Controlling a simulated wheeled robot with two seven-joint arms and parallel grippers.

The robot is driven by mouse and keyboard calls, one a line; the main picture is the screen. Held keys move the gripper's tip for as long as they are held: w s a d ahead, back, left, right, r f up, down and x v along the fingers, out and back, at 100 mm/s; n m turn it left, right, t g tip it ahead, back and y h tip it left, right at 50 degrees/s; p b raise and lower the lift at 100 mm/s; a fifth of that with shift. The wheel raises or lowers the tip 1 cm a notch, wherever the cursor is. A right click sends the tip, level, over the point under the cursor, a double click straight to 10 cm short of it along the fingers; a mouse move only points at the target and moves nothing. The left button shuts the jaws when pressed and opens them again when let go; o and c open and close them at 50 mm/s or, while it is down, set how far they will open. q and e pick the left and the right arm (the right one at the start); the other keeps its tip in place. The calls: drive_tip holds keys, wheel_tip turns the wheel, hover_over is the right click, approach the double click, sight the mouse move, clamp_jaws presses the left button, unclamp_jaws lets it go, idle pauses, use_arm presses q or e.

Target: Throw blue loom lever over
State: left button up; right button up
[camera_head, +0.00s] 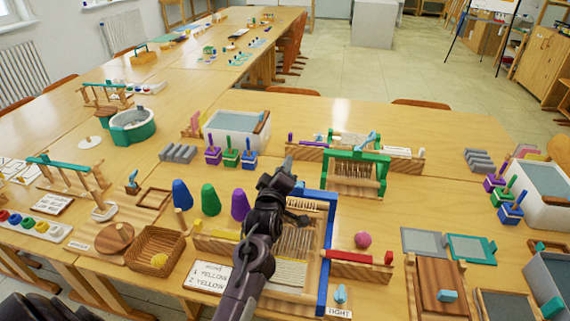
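A loom with a blue frame (328,240) stands on the near table, with pale threads across it. My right gripper is not identifiable in view.
A green loom (352,172) stands just behind. Blue, green and purple cones (209,199) stand left of my arm. A pink ball (363,240) and red bar (350,257) lie to the right.

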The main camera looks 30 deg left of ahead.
use_arm(q)
drive_tip(key=shift+v, duration=2.05)
